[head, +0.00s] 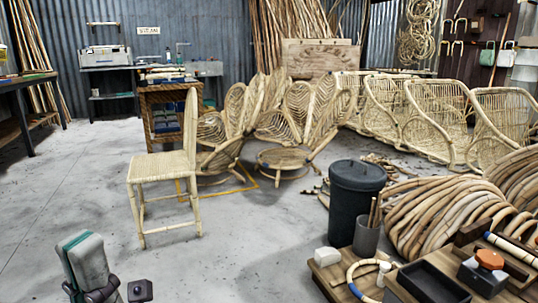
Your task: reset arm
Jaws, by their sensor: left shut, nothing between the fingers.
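My left gripper (138,290) shows at the bottom left edge of the head view, low in front of me, with its dark parts partly cut off by the frame. It is shut and holds nothing. My pale left arm link with a teal band stands beside it. My right gripper is not in the view. No object touches the left gripper; bare floor lies around it.
A rattan chair (165,168) stands on open concrete floor ahead. A workbench (325,285) with a black tray (432,283) and a bent ring (358,275) is at lower right. A dark bin (355,205) stands behind it. Rattan frames (435,112) line the back right.

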